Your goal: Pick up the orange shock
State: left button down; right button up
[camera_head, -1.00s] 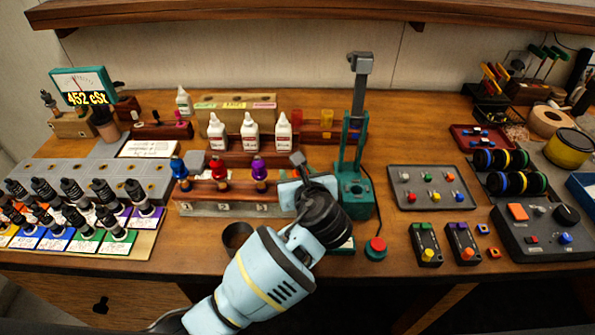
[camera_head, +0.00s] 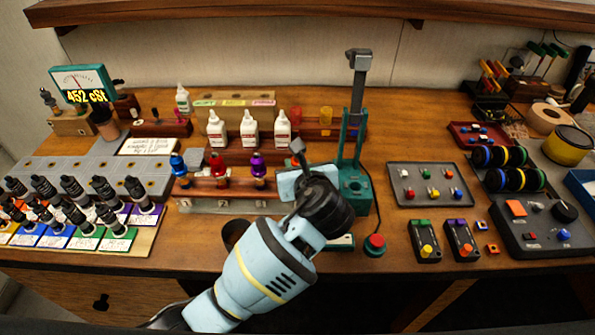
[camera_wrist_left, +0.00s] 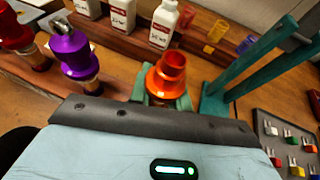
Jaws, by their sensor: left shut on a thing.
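The orange shock (camera_wrist_left: 170,78) shows in the left wrist view between the teal fingertips of my left gripper (camera_wrist_left: 163,97), which is shut on it. I cannot tell how far the shock is from the rack. Blue (camera_head: 178,166), red (camera_head: 217,166) and purple (camera_head: 258,167) shocks stand upright in the rack to the left. My right gripper is not in view.
A teal press stand (camera_head: 355,185) rises just right of the gripper. White bottles (camera_head: 250,130) stand behind the rack. A red button (camera_head: 375,241) and a grey tray (camera_head: 428,186) lie to the right.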

pick_arm(q)
notch_tip(320, 180, up, 8)
jog(key=shift+f, duration=0.1)
notch_tip(320, 180, up, 8)
dwell(1.8)
jog(key=shift+f, duration=0.1)
dwell(0.3)
